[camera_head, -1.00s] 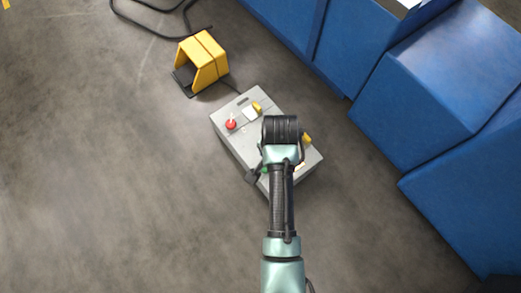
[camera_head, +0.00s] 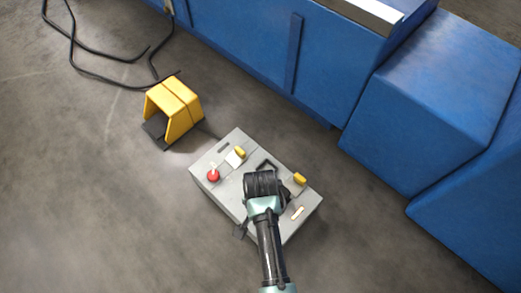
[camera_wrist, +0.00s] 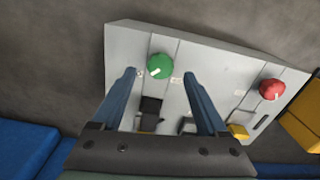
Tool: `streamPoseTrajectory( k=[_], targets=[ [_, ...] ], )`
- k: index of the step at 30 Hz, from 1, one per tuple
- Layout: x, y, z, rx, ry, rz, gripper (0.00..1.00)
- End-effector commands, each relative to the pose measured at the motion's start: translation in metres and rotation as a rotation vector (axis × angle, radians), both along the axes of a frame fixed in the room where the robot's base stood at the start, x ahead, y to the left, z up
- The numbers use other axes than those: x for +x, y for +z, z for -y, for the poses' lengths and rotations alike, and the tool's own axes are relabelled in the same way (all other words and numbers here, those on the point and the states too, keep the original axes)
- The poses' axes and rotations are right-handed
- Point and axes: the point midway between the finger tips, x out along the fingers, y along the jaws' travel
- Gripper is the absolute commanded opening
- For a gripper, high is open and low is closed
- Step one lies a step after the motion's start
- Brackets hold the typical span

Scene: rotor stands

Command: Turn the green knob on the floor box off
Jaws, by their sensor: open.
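The grey floor box (camera_head: 229,192) stands on the floor in the head view, with my arm over its middle. In the wrist view the box's panel (camera_wrist: 125,48) fills the upper middle. The round green knob (camera_wrist: 160,66) has a white mark on its face, slanted toward the lower left. My gripper (camera_wrist: 160,74) is open, with its two blue fingers apart. The green knob shows between and just beyond the fingertips, and nothing is held. I cannot tell how far above the panel the fingertips are. In the head view the green knob is hidden by my arm.
A red knob (camera_wrist: 271,89) is on the same panel, also seen in the head view (camera_head: 213,175). Yellow parts (camera_head: 300,179) are on the box. A yellow pedal cover (camera_head: 178,105), black cable (camera_head: 100,78) and blue cabinets (camera_head: 420,120) stand nearby.

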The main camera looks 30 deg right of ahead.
Motion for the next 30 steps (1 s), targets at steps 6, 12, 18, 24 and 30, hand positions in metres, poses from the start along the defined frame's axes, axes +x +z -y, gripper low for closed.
streamPoseTrajectory(
  k=[6, 12, 18, 24, 30],
  targets=[
    [0.0, -0.026, 0.0, 0.001, -0.001, 0.0, 0.76],
    [0.0, -0.03, 0.0, 0.0, -0.001, 0.0, 0.76],
    [0.0, -0.029, 0.0, 0.0, -0.001, 0.0, 0.76],
    [0.0, -0.029, 0.0, 0.0, -0.001, 0.0, 0.44],
    [0.0, -0.029, 0.0, 0.0, -0.001, 0.0, 0.08]
  ],
)
